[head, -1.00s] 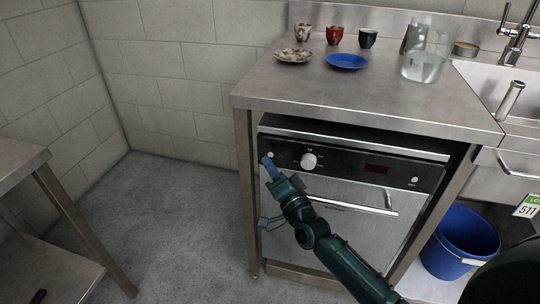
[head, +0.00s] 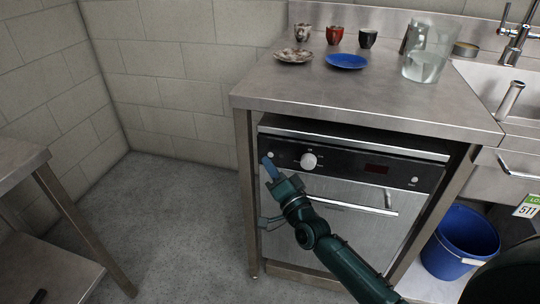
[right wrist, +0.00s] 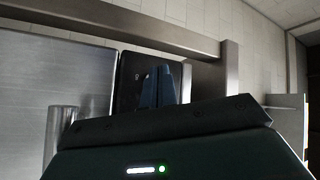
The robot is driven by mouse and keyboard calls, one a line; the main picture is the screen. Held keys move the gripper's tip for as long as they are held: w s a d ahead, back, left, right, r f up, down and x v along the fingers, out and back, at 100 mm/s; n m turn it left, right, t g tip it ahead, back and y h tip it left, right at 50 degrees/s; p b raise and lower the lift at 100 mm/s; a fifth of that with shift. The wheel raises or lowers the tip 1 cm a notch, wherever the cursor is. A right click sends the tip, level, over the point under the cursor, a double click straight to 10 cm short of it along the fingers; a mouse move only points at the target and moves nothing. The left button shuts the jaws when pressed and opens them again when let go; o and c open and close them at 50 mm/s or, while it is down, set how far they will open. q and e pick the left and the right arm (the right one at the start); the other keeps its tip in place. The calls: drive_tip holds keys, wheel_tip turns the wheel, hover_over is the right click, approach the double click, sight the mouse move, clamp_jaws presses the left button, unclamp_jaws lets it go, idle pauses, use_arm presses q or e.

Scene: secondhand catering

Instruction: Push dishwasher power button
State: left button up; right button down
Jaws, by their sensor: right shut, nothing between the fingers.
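The dishwasher (head: 330,210) stands under the steel counter, with a black control panel (head: 340,168) along its top. The panel carries a small round button (head: 270,155) at its left end, a large white knob (head: 308,161), a dark red display and another small button (head: 415,180) at the right. My right gripper (head: 268,164) is shut and empty, its blue fingertips at the panel's left end just below the left button. I cannot tell whether they touch it. In the right wrist view the blue fingers (right wrist: 158,88) lie before the black panel (right wrist: 129,80). My left gripper is not in view.
The dishwasher's bar handle (head: 350,207) juts out below the panel. Cups, a blue plate (head: 347,61) and a clear container (head: 428,50) stand on the counter (head: 380,95). A blue bucket (head: 460,243) stands at right. Floor at left is clear.

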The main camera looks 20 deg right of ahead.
idle(0.3)
drive_tip(key=shift+w+d, duration=0.2)
drive_tip(key=shift+w, duration=0.1)
drive_tip(key=shift+w+d+b, duration=0.15)
drive_tip(key=shift+w+b, duration=0.05)
drive_tip(key=shift+b, duration=0.1)
idle(0.3)
drive_tip(key=shift+s+a+p, duration=0.35)
drive_tip(key=shift+s+p, duration=0.1)
drive_tip(key=shift+s, duration=0.1)
